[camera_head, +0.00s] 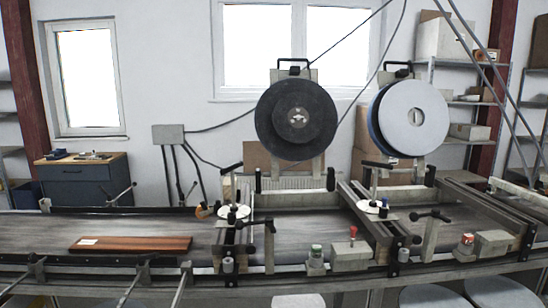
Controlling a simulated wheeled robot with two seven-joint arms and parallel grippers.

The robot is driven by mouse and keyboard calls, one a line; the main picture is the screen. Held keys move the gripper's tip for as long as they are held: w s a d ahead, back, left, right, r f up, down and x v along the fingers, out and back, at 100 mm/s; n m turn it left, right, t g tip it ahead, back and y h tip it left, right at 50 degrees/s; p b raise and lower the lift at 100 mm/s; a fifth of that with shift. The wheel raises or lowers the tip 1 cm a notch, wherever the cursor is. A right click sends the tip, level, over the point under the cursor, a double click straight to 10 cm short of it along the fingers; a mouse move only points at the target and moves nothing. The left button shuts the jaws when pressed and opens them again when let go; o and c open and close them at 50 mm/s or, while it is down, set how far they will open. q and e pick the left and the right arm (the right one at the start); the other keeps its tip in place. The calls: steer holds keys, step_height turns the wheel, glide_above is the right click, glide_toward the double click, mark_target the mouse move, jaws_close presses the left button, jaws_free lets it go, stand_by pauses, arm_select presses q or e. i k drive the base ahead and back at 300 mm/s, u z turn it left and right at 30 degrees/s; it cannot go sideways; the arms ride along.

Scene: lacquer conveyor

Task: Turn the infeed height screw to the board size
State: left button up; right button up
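A reddish-brown wooden board (150,242) with a small white label at its left end lies flat on the conveyor belt (45,232), left of the first cross frame. On that frame a screw with a black crank handle rises through a white round dial (246,211). This screw is the one nearest the board and looks like the infeed height screw. A similar screw with a white dial (364,207) stands on the second frame to the right. The dial markings are too small to read. Neither of my grippers shows in the head view.
A large black disc (272,125) and a pale grey disc (413,117) stand upright behind the belt. Thin rods and clamps line the front rail. The belt's left part is clear around the board.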

mark_target(231, 169)
steer(key=u, duration=0.3)
steer(key=i, duration=1)
steer(key=u, duration=0.7)
